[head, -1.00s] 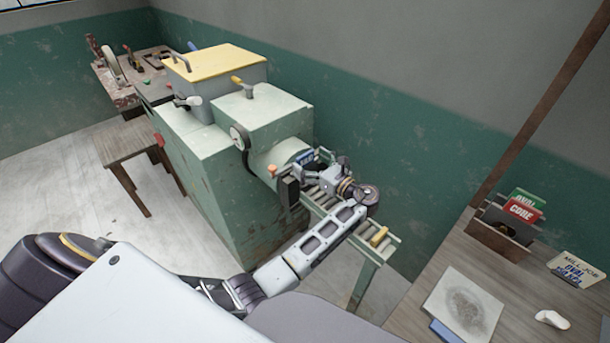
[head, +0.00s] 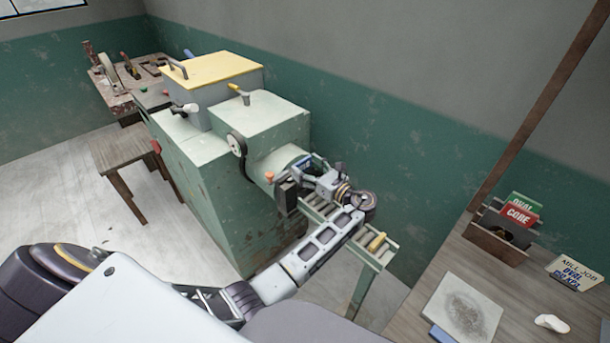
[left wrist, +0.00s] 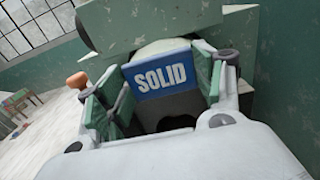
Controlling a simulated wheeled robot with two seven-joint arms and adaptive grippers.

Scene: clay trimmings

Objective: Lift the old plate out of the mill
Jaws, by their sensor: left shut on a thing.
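The old plate (left wrist: 161,76) is blue with the white word SOLID, seen in the left wrist view. My left gripper (left wrist: 163,88) is shut on it, one green-padded finger at each side edge. In the head view my left gripper (head: 308,176) is at the round mouth of the pale green mill (head: 205,185). The plate stands right in front of the mill's barrel (left wrist: 165,47); its lower part is dark or hidden. I cannot tell whether it is still seated in the mill. My right gripper is not in view.
A roller stand (head: 376,246) with a yellow piece on it runs out from the mill's mouth, under my left arm. A wooden table (head: 405,300) at the right bears a rack (head: 497,243) with OVAL and CORE plates, a job card (head: 577,273) and a grey slab (head: 465,308).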

